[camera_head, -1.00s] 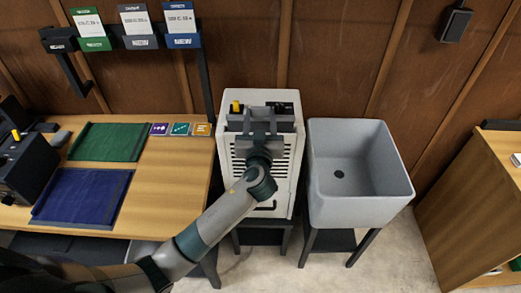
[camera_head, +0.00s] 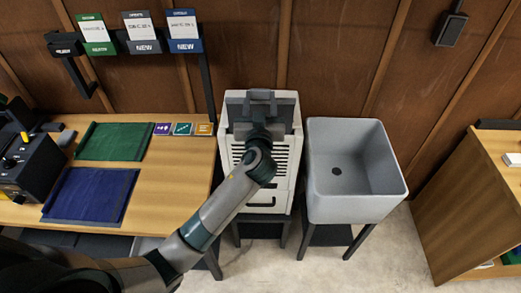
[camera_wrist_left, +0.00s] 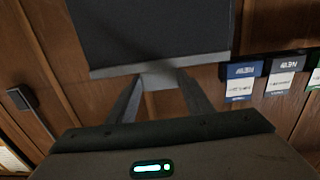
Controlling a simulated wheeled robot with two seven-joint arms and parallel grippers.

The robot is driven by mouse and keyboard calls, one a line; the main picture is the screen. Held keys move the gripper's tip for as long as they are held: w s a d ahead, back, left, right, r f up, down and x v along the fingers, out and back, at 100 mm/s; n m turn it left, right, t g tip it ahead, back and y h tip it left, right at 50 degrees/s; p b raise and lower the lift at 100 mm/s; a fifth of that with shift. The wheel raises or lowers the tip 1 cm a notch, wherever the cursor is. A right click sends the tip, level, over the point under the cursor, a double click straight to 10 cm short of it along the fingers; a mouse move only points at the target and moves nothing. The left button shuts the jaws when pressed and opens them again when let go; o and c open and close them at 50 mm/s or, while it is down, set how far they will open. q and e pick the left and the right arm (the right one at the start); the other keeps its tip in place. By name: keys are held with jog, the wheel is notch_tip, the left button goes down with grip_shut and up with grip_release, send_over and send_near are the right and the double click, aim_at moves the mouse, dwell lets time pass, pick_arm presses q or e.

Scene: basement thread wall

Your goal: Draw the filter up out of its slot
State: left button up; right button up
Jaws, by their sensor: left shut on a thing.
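In the left wrist view the filter (camera_wrist_left: 150,30) is a dark, flat panel with a light grey edge. My left gripper (camera_wrist_left: 160,88) is shut on that grey edge, and much of the panel shows against the wooden wall. The far end of the filter runs out of the picture. In the head view my left gripper (camera_head: 260,103) is over the top of the white slatted machine (camera_head: 284,160). My arm hides much of the machine's front, and the slot itself cannot be made out. My right gripper is not in view.
A grey sink (camera_head: 375,205) stands close to the machine's right. A wooden bench (camera_head: 170,175) with a green mat (camera_head: 113,141) and a blue mat (camera_head: 88,195) is on the left. Label cards (camera_head: 140,32) hang on the wall above the bench. A wooden cabinet (camera_head: 470,210) is at the right.

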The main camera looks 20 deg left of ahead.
pick_arm(q)
notch_tip(320, 180, up, 13)
jog(key=p, duration=0.4)
dwell(0.8)
